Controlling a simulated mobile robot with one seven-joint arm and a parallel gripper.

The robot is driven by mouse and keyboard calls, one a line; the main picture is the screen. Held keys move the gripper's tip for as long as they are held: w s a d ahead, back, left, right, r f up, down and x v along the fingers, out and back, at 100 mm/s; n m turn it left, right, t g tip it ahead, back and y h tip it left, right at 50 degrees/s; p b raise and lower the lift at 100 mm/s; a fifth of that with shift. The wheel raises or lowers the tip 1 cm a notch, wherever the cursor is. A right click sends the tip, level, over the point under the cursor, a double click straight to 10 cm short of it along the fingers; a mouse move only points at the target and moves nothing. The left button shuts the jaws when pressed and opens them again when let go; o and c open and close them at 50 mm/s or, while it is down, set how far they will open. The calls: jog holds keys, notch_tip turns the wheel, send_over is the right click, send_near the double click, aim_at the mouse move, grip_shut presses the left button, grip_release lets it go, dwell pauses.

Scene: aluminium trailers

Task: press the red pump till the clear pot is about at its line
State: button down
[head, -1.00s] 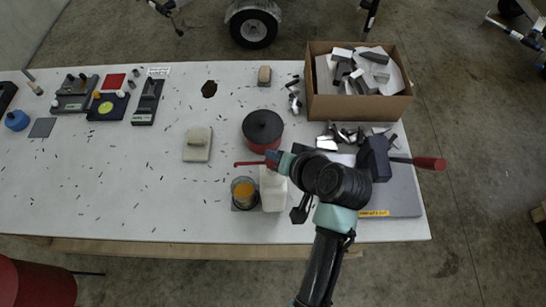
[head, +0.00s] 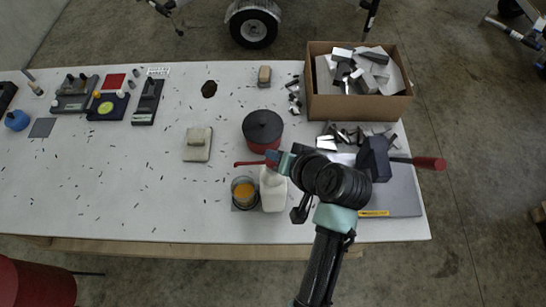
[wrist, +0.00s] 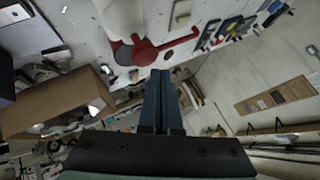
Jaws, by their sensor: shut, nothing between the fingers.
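The red pump (head: 250,163) sits on top of a white bottle (head: 273,192), its spout pointing left over the clear pot (head: 237,203). The pot stands just left of the bottle and holds orange stuff; its line cannot be made out. My gripper (head: 275,158) is shut and empty, right at the pump's head in the head view. In the wrist view, the shut fingertips (wrist: 161,74) are close to the red pump head (wrist: 142,53), with the white bottle (wrist: 122,18) beyond. I cannot tell whether they touch it.
A red pot with a black lid (head: 262,127) stands just behind the pump. A cardboard box (head: 358,111) of metal scraps stands at the back right. The table's front left is mostly clear.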

aim_at(272, 163)
jog(key=shift+f, duration=0.4)
jog(key=shift+s+f+b, duration=0.15)
jog(key=shift+f+b, duration=0.75)
jog(key=shift+f, duration=0.3)
dwell(1.1)
jog(key=shift+r+p, duration=1.35)
jog(key=shift+r, duration=0.2)
jog(key=shift+r, duration=0.1)
notch_tip(272, 163, up, 5)
jog(key=p, duration=0.5)
